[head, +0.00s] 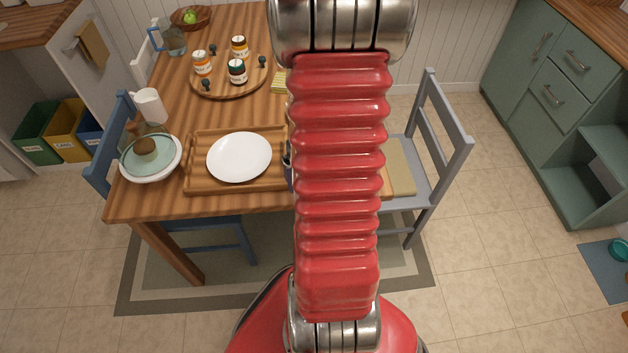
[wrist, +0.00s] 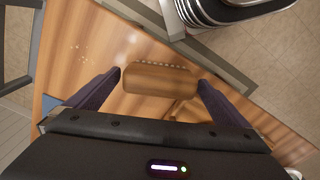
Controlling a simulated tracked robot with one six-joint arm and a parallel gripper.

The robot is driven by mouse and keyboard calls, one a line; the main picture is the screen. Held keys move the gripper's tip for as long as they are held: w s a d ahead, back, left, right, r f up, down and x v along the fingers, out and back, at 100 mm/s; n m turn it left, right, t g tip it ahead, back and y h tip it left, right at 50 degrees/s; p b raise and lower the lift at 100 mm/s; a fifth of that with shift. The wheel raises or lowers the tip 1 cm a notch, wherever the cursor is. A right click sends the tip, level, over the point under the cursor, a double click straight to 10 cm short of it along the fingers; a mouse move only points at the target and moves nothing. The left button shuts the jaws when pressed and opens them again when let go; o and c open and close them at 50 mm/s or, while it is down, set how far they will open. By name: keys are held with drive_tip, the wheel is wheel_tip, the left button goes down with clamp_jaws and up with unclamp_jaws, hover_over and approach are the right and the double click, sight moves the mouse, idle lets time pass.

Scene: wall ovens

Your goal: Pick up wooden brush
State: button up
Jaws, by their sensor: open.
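The wooden brush (wrist: 160,80) shows in the wrist view as a brown block with a row of pale bristle tufts along its upper edge. It lies on the wooden table (wrist: 70,50). My gripper (wrist: 159,78) is open, with one dark finger at the left end of the brush and the other at its right end. I cannot tell whether the fingers touch it. In the head view my red arm hides the brush and my gripper.
The table holds a tray with a white plate (head: 239,157), a glass-domed dish (head: 150,152), a white mug (head: 148,105) and a round board with several jars (head: 238,70). A grey chair (head: 440,150) stands at the table's right.

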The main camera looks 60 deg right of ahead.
drive_tip(key=shift+c, duration=0.3)
drive_tip(key=c, duration=1)
drive_tip(key=shift+r, duration=0.15)
drive_tip(key=shift+c, duration=0.2)
wheel_tip(320, 180, up, 10)
drive_tip(key=shift+f, duration=0.1)
idle(0.4)
